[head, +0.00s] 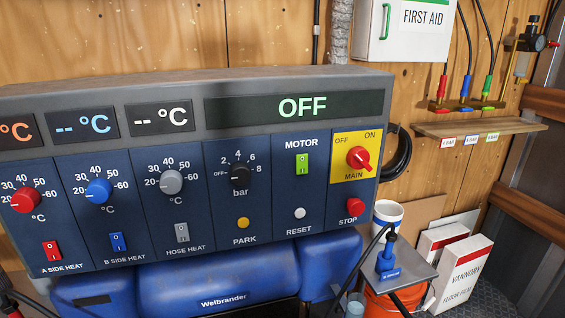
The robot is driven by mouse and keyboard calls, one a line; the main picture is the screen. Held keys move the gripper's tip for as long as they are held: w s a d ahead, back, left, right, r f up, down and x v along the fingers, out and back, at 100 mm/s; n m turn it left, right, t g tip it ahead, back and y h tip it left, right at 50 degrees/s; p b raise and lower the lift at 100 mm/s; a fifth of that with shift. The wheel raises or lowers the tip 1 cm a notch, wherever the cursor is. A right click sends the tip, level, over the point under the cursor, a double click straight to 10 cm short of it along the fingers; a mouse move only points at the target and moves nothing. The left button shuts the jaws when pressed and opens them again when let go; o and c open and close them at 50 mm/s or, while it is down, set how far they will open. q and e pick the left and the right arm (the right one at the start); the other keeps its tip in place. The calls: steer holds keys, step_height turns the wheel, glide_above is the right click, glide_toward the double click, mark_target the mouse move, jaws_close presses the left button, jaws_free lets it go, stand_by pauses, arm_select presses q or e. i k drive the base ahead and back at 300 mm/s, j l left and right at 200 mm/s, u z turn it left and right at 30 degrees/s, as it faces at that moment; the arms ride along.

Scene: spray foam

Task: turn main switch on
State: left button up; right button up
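The main switch (358,158) is a red rotary knob on a yellow plate (340,174) marked OFF at upper left, ON at upper right and MAIN below. Its grip slants from upper left to lower right. It sits at the right end of the blue and grey control panel (150,84). The panel's wide display (295,107) reads OFF, and the small temperature displays show dashes. Neither of my grippers can be made out in the head view, and nothing covers the switch.
A green motor switch (302,164) is left of the main switch, and a red stop button (355,207) is below it. A small grey table (412,270) with a white cup (388,213) and blue connector (386,262) stands at lower right. Boxes (462,272) are beside it.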

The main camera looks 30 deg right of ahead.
mark_target(358, 158)
steer(key=z, duration=1.35)
steer(key=j+u, duration=0.15)
steer(key=k+l, duration=0.05)
